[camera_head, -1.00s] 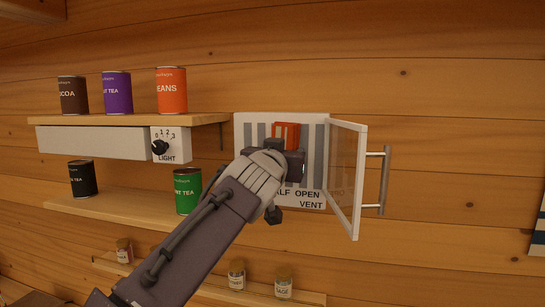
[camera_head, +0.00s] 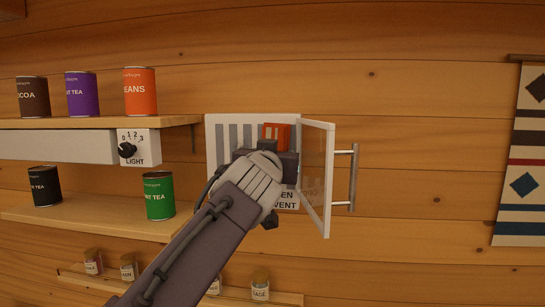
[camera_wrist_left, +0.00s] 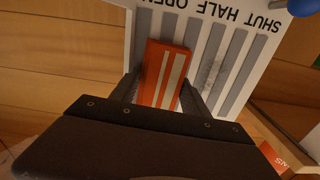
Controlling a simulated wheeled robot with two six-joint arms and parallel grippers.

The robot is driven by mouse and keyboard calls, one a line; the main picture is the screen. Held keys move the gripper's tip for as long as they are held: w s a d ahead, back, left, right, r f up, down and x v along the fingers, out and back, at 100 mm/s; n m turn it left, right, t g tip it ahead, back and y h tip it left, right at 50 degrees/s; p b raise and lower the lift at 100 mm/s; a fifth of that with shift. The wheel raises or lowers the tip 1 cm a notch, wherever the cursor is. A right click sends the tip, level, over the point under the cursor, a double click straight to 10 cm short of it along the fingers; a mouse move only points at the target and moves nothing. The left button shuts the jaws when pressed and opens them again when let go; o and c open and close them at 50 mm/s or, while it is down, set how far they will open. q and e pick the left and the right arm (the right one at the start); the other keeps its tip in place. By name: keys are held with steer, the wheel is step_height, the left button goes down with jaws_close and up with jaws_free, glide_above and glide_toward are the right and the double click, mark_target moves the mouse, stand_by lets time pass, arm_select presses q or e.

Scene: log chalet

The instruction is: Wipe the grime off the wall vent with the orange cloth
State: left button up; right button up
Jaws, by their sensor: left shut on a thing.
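The wall vent (camera_head: 226,133) is a white panel with grey upright slats, and its clear-paned door (camera_head: 315,170) stands open to the right. My left gripper (camera_head: 275,152) is in front of the vent, shut on the orange cloth (camera_head: 276,132). In the left wrist view the cloth (camera_wrist_left: 166,72) is a folded orange pad with pale stripes, held between the fingers over the slats. Whether it touches them is unclear. A faint dark smudge of grime (camera_wrist_left: 211,71) shows on the slats beside the cloth. My arm hides part of the vent's label. My right gripper is out of view.
The door's metal handle (camera_head: 353,178) juts out at the right. To the left, shelves hold tins, with a light dial (camera_head: 128,150) near the vent. Small jars (camera_head: 260,285) stand below. A patterned hanging (camera_head: 520,155) is at the far right. Bare wall lies between.

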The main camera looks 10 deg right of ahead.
arm_select(q)
steer(key=b+v, duration=0.2)
steer(key=v, duration=0.3)
steer(key=shift+s+a+b, duration=0.1)
steer(key=shift+s+b, duration=0.05)
steer(key=shift+b, duration=0.2)
steer(key=b+v, duration=0.1)
steer(key=v, duration=0.2)
stand_by(0.3)
